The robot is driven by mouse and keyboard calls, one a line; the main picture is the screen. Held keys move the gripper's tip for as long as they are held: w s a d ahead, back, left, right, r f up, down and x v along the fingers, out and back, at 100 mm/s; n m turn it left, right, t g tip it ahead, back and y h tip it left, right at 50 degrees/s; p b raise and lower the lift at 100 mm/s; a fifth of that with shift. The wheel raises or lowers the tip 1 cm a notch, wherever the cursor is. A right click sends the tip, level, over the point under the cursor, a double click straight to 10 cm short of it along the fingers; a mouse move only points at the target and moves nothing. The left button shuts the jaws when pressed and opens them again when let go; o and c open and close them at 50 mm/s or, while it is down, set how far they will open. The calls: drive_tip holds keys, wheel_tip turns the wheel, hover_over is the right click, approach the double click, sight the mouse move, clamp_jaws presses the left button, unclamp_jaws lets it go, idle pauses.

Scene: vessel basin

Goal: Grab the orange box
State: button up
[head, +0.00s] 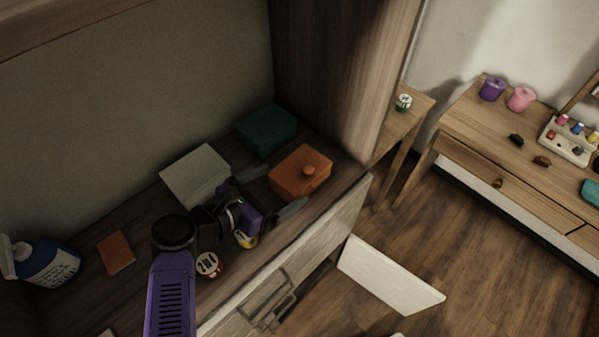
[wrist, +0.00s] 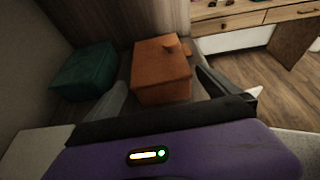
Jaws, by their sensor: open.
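The orange box (head: 301,174) is a lidded box with a round knob on top. It stands on the dark wooden shelf surface, near the right end. In the wrist view the orange box (wrist: 161,72) lies straight ahead, between and just beyond my fingers. My gripper (head: 273,190) is open and empty, with its two grey fingers pointing at the box. One finger is toward the back wall side and one toward the front edge. In the wrist view my gripper (wrist: 165,92) spans wider than the box. I cannot tell whether a finger touches it.
A teal box (head: 266,130) stands behind the orange box, also left of it in the wrist view (wrist: 85,71). A white box (head: 195,175), an orange-brown flat book (head: 116,252), a blue bottle (head: 47,262) and a round red-white item (head: 208,265) share the surface. A wooden side panel rises at right.

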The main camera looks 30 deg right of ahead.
sight(297, 177)
drive_tip(key=p+x, duration=0.2)
drive_tip(key=x, duration=0.4)
drive_tip(key=shift+d, duration=0.25)
drive_tip(key=shift+w+d+f, duration=0.25)
drive_tip(key=shift+d+f, duration=0.05)
drive_tip(key=shift+d, duration=0.15)
drive_tip(key=shift+c, duration=0.4)
drive_tip(key=c, duration=1.9)
